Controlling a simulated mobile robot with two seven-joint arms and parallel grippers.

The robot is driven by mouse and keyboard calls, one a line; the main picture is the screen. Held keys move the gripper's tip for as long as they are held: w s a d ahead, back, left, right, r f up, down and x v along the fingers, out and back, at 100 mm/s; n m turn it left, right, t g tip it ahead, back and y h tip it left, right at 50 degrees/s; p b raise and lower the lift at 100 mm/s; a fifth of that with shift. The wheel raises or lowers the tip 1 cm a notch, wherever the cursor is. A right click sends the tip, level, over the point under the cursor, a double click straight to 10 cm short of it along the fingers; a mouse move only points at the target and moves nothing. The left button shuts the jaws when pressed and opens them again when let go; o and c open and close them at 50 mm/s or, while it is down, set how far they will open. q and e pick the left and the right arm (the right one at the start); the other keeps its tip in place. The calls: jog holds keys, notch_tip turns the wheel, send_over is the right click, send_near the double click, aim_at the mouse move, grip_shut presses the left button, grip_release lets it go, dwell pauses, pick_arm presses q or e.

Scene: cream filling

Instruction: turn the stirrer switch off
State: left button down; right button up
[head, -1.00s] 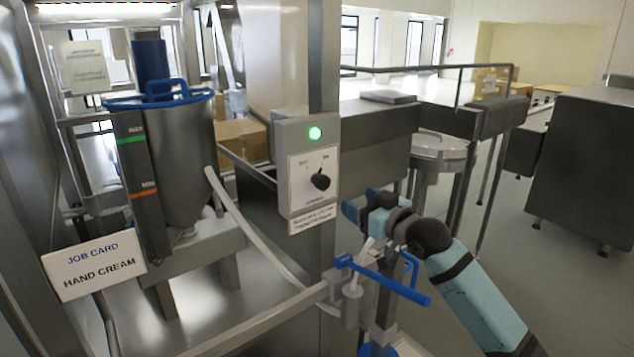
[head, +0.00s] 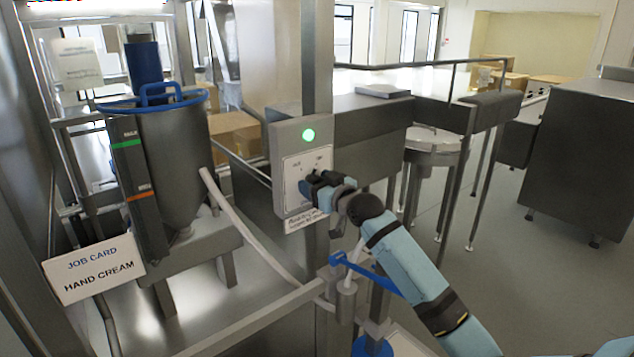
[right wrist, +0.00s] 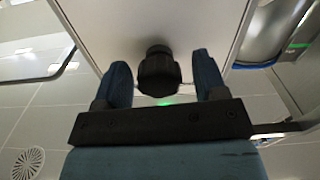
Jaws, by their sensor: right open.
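The stirrer switch box (head: 284,153) is a grey panel on a post, with a lit green lamp (head: 308,135) above a white switch plate (head: 293,171). My right gripper (head: 309,190) is at the front of the plate and hides the black knob in the head view. In the right wrist view the black knob (right wrist: 158,72) is between the two blue fingers of the open gripper (right wrist: 160,83), with a gap on each side. My left gripper is not in view.
Below the box are a blue-handled valve (head: 368,272) and a pale hose (head: 245,226). A steel hopper (head: 180,150) with a blue rim and a job card (head: 95,268) stand at the left. Open floor (head: 490,225) lies at the right.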

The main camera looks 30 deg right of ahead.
jog(key=shift+c, duration=0.2)
jog(key=c, duration=0.9)
jog(key=shift+n, duration=0.4)
jog(key=n, duration=0.2)
jog(key=shift+r+n+p, duration=0.1)
jog(key=shift+n+p, duration=0.2)
jog(key=n, duration=0.3)
jog(key=shift+n+p, duration=0.3)
jog(key=shift+p, duration=0.1)
jog(key=n+p, duration=0.1)
jog(key=n, duration=0.3)
jog(key=shift+n, duration=1.4)
